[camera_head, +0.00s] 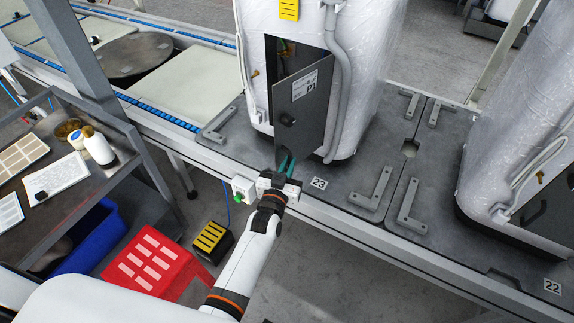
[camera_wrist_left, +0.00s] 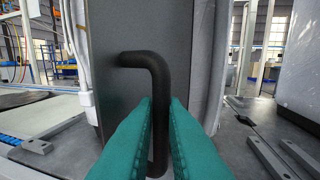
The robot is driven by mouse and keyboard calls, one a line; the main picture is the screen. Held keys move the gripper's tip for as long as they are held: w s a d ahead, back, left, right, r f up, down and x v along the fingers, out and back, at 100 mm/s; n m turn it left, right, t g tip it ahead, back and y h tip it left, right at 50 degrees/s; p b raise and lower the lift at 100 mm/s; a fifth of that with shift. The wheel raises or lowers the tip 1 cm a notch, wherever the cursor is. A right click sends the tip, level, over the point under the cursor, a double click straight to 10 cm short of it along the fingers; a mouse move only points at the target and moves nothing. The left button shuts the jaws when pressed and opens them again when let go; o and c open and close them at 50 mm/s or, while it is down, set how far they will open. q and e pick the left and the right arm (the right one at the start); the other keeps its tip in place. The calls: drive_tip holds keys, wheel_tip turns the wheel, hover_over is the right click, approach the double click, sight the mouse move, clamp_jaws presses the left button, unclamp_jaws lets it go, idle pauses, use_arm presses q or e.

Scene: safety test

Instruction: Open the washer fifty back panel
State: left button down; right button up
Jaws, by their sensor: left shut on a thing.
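The washer (camera_head: 385,50) in the middle stands wrapped in clear film on a grey plate marked 23. Its dark grey back panel (camera_head: 312,112) stands ajar, swung out from a dark opening (camera_head: 284,50). In the left wrist view the panel (camera_wrist_left: 115,90) carries a black bent handle (camera_wrist_left: 157,75). My left gripper (camera_head: 285,168) is at the panel's lower front. Its teal fingers (camera_wrist_left: 160,125) are shut on the handle's vertical part, one on each side. The fingers hide some of the handle's lower part. My right gripper is not in view.
A grey hose (camera_head: 342,90) runs down beside the panel. Metal brackets (camera_head: 372,190) lie on the plate. Another wrapped washer (camera_head: 510,130) stands at right. A red crate (camera_head: 150,262), a yellow-topped black box (camera_head: 211,240) and a grey bench (camera_head: 110,185) are at left.

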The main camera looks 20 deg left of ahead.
use_arm(q)
drive_tip(key=c, duration=1.9)
unclamp_jaws()
drive_tip(key=shift+w+d+r, duration=0.2)
drive_tip(key=shift+r, duration=0.2)
drive_tip(key=o, duration=0.4)
drive_tip(key=shift+w+d+f, duration=0.1)
drive_tip(key=shift+w+f, duration=0.05)
drive_tip(key=shift+w, duration=0.05)
drive_tip(key=shift+c, duration=0.2)
drive_tip(key=shift+o, duration=0.3)
drive_tip(key=shift+w+f, duration=0.15)
drive_tip(key=shift+f, duration=0.05)
drive_tip(key=s, duration=1.2)
drive_tip(key=shift+b, duration=0.35)
drive_tip(key=shift+s, duration=0.1)
drive_tip(key=shift+c, duration=0.4)
